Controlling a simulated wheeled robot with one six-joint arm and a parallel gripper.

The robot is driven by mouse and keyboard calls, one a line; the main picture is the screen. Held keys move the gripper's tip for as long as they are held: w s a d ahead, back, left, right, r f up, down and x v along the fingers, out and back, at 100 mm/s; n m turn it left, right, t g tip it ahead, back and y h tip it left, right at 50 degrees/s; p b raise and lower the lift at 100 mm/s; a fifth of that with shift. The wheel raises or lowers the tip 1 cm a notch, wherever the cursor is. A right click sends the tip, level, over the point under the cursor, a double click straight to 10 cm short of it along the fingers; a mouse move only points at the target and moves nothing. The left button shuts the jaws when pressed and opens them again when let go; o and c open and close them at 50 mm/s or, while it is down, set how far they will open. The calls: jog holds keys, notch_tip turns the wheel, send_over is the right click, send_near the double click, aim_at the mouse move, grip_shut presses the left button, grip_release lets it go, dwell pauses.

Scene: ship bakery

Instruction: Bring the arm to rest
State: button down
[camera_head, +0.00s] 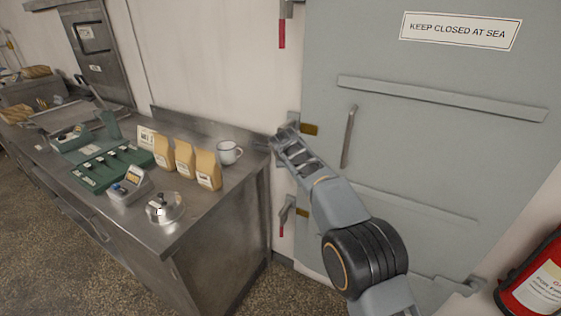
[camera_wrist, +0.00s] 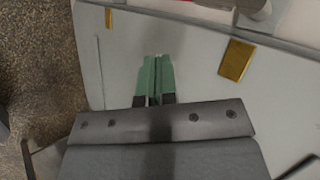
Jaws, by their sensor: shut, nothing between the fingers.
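My arm reaches up from the lower right in the head view, in front of a grey door (camera_head: 430,120). My gripper (camera_wrist: 156,72) shows in the wrist view with its two green fingertips together and nothing between them. In the head view the arm's far end is close to the door's left edge, and the fingers are hard to make out there. The door also fills much of the wrist view (camera_wrist: 200,90), with a brass plate (camera_wrist: 237,60) to the right of the fingers. I cannot tell whether the fingers touch the door.
A steel counter (camera_head: 190,222) stands left of the arm, holding a white mug (camera_head: 229,152), paper bags (camera_head: 208,170), a scale (camera_head: 130,186), a round metal lidded item (camera_head: 164,207) and a green tray (camera_head: 100,172). A red extinguisher (camera_head: 535,280) is at lower right. Speckled floor (camera_head: 60,270) lies clear before the counter.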

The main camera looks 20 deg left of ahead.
jog(key=shift+s+r, duration=1.4)
jog(key=shift+s, duration=0.15)
jog(key=s+d+f+n+g+h, duration=0.25)
jog(key=s+d+f+n, duration=0.35)
jog(key=d+f+n, duration=0.45)
jog(key=s+d+r+n, duration=0.1)
jog(key=s+d, duration=0.6)
jog(key=d, duration=0.4)
jog(key=s+d+r+n+g, duration=0.1)
jog(key=s+d, duration=0.7)
jog(key=d, duration=0.4)
jog(key=s+d+r+n+g+h, duration=0.1)
jog(key=s+d, duration=0.6)
jog(key=d, duration=0.4)
jog(key=shift+s+d+b, duration=0.2)
jog(key=shift+d+b, duration=0.1)
jog(key=shift+b, duration=0.1)
